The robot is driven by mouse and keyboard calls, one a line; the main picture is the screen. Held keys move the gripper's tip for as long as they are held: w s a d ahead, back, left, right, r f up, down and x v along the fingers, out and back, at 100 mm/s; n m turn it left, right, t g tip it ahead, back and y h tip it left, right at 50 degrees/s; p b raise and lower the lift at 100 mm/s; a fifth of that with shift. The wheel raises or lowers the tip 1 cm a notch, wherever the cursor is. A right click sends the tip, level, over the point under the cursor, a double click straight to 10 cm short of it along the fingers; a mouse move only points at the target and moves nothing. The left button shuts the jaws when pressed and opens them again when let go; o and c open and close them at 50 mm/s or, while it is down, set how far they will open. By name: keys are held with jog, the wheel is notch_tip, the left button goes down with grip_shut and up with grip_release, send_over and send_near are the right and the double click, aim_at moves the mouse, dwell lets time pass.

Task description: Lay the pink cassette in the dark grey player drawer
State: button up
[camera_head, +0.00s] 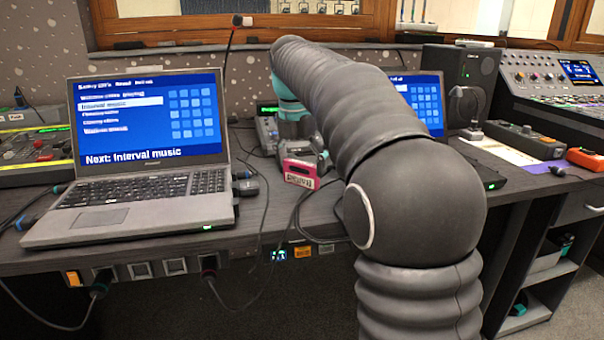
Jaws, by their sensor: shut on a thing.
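The pink cassette (299,174) shows near the middle of the camera_head view, tilted a little, with a pale label facing me. My gripper (304,153) is shut on it from above, above or close to the desk; I cannot tell whether the cassette touches the desk. The dark grey player drawer cannot be made out. A low black device (490,178) with a small green light sticks out to the right of my arm. Most of it is hidden behind the arm, and I cannot tell whether it is the player.
An open laptop (130,206) fills the left of the desk. A second screen (424,103) and a speaker (461,84) stand behind my arm. Cables (262,205) lie close to the cassette. Mixers stand at far left and right. Bare desk (258,222) shows in front of the cassette.

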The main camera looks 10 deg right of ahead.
jog(key=shift+f, duration=0.85)
jog(key=shift+f, duration=0.2)
jog(key=o, duration=1)
jog(key=shift+r, duration=0.1)
notch_tip(320, 180, up, 12)
jog(key=s+a+p, duration=0.1)
jog(key=p, duration=0.2)
jog(key=shift+s, duration=0.15)
jog(key=shift+a, duration=0.1)
